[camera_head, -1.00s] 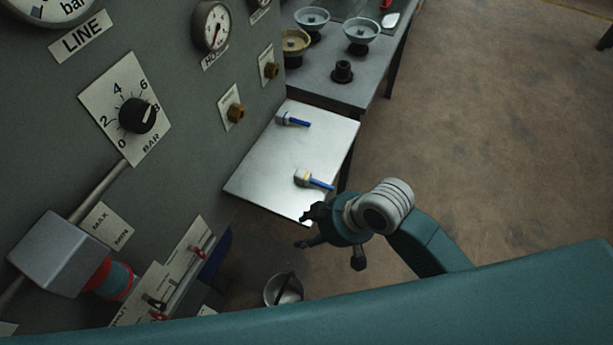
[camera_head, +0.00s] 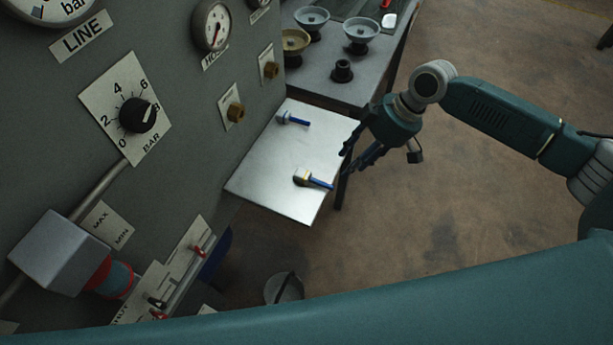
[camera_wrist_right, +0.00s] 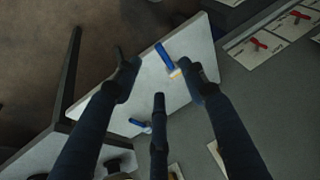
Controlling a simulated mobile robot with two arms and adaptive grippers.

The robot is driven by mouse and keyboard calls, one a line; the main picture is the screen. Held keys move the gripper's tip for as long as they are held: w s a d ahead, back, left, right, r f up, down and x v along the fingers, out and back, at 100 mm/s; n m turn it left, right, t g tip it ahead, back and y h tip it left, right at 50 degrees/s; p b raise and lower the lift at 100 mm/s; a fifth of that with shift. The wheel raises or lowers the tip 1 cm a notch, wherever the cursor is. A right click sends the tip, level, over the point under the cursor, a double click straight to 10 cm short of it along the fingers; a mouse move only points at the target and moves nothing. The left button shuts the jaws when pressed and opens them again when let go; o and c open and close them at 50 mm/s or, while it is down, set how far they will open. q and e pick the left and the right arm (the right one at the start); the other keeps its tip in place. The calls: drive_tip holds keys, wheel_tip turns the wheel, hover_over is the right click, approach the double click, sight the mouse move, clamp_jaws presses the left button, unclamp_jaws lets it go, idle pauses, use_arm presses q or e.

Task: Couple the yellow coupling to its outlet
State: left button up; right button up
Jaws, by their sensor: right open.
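The yellow coupling (camera_head: 301,178), a pale block with a yellowish band and a blue tail, lies on the metal shelf near its front edge. In the right wrist view the yellow coupling (camera_wrist_right: 175,73) shows between and beyond my fingers. Two brass outlets, a nearer one (camera_head: 236,112) and a farther one (camera_head: 270,70), stick out of the grey panel on pale plates; which is the yellow one's I cannot tell. My right gripper (camera_head: 347,161) is open and empty, above and right of the shelf, apart from the coupling. It also shows open in the right wrist view (camera_wrist_right: 156,72). My left gripper is not in view.
A second coupling (camera_head: 283,117) with a blue tail lies farther back on the metal shelf (camera_head: 262,165). The grey panel (camera_head: 185,75) with gauges and a knob (camera_head: 137,115) bounds the left side. A table (camera_head: 325,88) with bowls stands behind. A bucket (camera_head: 284,288) stands below.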

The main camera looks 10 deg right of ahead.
sight(316, 181)
drive_tip(key=p+x, duration=0.1)
drive_tip(key=x, duration=0.4)
drive_tip(key=shift+a+f, duration=0.1)
drive_tip(key=shift+f, duration=0.25)
drive_tip(key=p+x, duration=0.2)
drive_tip(key=x, duration=0.3)
drive_tip(key=shift+f, duration=0.2)
drive_tip(key=shift+c, duration=0.3)
